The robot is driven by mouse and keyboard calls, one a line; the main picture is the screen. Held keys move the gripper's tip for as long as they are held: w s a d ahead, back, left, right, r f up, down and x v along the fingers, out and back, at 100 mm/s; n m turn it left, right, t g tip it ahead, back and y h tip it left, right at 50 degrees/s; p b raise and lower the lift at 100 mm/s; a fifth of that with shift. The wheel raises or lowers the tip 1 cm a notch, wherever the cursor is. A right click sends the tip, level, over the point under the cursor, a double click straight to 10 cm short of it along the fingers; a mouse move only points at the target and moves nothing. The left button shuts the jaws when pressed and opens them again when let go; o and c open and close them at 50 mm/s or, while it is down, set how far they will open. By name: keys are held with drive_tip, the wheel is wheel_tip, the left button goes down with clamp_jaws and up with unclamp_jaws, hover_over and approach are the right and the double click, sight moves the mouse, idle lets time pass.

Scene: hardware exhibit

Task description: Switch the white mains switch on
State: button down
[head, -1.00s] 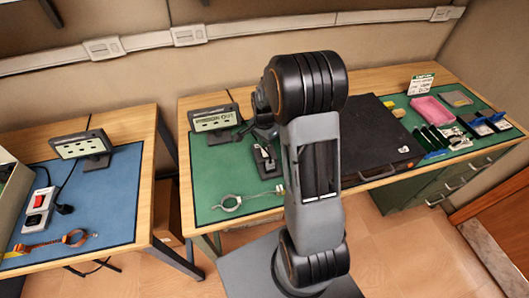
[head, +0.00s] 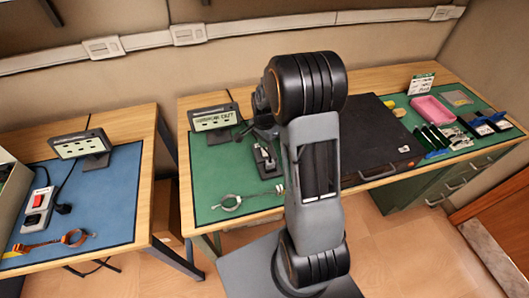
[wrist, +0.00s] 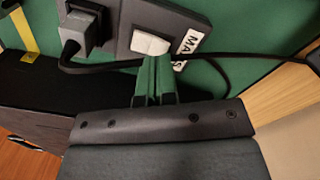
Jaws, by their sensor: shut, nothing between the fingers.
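The white mains switch (wrist: 150,44) is a white rocker on a dark block (wrist: 122,42) beside a label starting "MA". In the wrist view my gripper (wrist: 153,60) is shut and empty, its green fingers ending right at the switch's near edge. I cannot tell whether the tips touch it. In the head view the dark switch block (head: 266,160) lies on the green mat, just left of my arm. My fingers cannot be made out there.
A grey plug (wrist: 75,40) with a black cable (wrist: 110,67) sits left of the switch. A display (head: 215,117) stands behind the block, and a large black case (head: 375,140) lies to the right. A separate red switch (head: 37,200) is on the left bench.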

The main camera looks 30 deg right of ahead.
drive_tip(key=shift+f+b, duration=0.75)
drive_tip(key=shift+f, duration=0.3)
drive_tip(key=shift+r, duration=0.1)
idle(0.3)
drive_tip(key=shift+r+p, duration=2.65)
drive_tip(key=shift+r, duration=0.85)
